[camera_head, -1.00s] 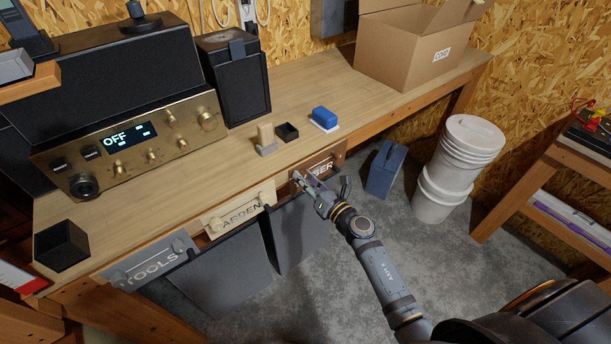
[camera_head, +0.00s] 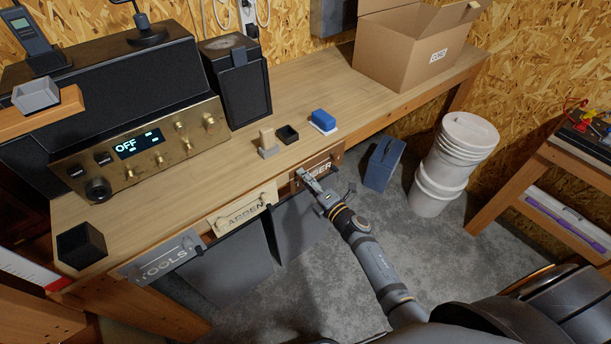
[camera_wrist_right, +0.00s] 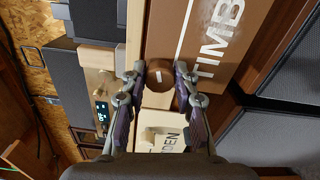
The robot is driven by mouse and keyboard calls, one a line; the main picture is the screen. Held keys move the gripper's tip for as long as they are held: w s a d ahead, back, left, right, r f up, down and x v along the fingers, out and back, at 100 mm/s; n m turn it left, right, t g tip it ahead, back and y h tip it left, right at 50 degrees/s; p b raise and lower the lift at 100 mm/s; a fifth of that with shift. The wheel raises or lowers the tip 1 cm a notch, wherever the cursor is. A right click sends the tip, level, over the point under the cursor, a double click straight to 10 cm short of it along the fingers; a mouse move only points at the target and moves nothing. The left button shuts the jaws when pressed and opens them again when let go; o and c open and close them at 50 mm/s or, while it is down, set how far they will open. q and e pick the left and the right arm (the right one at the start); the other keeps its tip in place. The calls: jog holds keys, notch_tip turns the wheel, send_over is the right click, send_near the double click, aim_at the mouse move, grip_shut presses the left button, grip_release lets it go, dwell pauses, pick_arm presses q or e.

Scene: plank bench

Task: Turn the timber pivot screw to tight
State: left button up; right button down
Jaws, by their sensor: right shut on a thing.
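The brown timber sign (camera_head: 322,165) hangs on the bench's front edge, its lettering partly hidden by my right gripper (camera_head: 306,177). In the right wrist view the sign (camera_wrist_right: 222,45) reads "TIMB" before the picture cuts it off. Its round brown pivot screw (camera_wrist_right: 160,85) is at the sign's end, with a short pale mark on its face. My right gripper (camera_wrist_right: 160,74) has one finger on each side of the screw and is shut on it. My left gripper is in neither view.
The garden sign (camera_head: 243,207) and tools sign (camera_head: 161,257) hang further left along the bench front, with dark bins below. A blue sponge-like block (camera_head: 323,119) and small black box (camera_head: 287,134) stand on the bench (camera_head: 225,165). White buckets (camera_head: 452,160) stand on the floor.

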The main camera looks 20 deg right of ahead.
jog(key=m+p, duration=0.9)
jog(key=m, duration=1.2)
jog(key=shift+f+p, duration=0.1)
jog(key=shift+p, duration=0.25)
jog(key=shift+s+m, duration=0.1)
jog(key=shift+m, duration=0.3)
jog(key=c, duration=1)
grip_release()
jog(key=v, duration=1.2)
